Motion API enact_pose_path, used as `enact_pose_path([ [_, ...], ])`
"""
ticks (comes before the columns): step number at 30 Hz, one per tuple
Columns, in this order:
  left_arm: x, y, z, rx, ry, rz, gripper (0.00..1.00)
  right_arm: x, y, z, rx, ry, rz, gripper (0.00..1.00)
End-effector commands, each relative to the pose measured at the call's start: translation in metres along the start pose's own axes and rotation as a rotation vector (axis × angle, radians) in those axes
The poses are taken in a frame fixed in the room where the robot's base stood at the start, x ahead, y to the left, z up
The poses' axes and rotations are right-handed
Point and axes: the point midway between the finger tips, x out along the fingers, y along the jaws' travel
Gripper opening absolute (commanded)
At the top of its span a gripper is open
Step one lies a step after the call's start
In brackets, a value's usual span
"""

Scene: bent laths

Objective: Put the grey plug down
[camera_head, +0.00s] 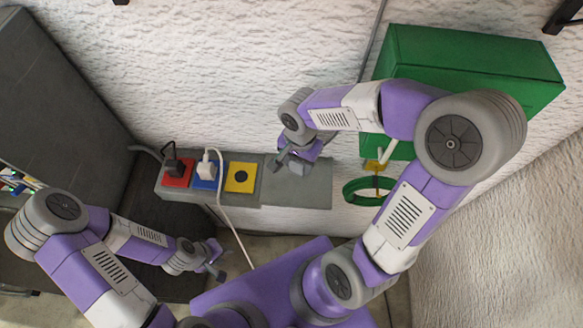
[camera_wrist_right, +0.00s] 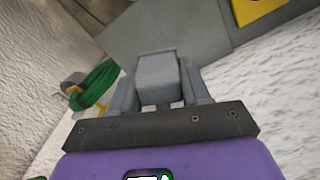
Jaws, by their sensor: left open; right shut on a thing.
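The grey plug (camera_wrist_right: 158,80) is a light grey block held between the two fingers of my right gripper (camera_wrist_right: 162,88) in the right wrist view. In the head view my right gripper (camera_head: 287,163) is above the bare grey right-hand part of the ledge (camera_head: 300,190), with the plug (camera_head: 297,167) small at its tip. I cannot tell whether the plug touches the surface. The same grey surface shows beyond the plug in the right wrist view (camera_wrist_right: 165,30). My left gripper (camera_head: 217,263) is open and empty, low at the left, away from the ledge.
On the ledge are a red socket (camera_head: 172,180) with a black plug, a blue socket (camera_head: 203,184) with a white plug and cable, and an empty yellow socket (camera_head: 240,167). A green box (camera_head: 470,65) hangs on the right wall, with a green coil (camera_head: 352,193) below.

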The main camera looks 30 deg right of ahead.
Motion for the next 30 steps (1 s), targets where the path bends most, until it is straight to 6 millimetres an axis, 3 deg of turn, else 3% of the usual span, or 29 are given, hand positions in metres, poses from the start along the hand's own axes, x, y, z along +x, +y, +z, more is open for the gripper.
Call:
enact_pose_path([
  [4,0.004,-0.002,0.0,-0.001,-0.001,0.0,0.43,0.032,0.001,0.001,-0.001,-0.005,0.006,0.0],
  [16,0.01,-0.004,-0.001,0.0,0.0,0.0,0.43,0.081,0.001,0.001,0.0,-0.004,0.004,0.0],
  [30,0.015,-0.006,-0.001,0.0,0.0,0.0,0.43,0.09,0.0,0.001,-0.001,-0.001,0.0,0.0],
])
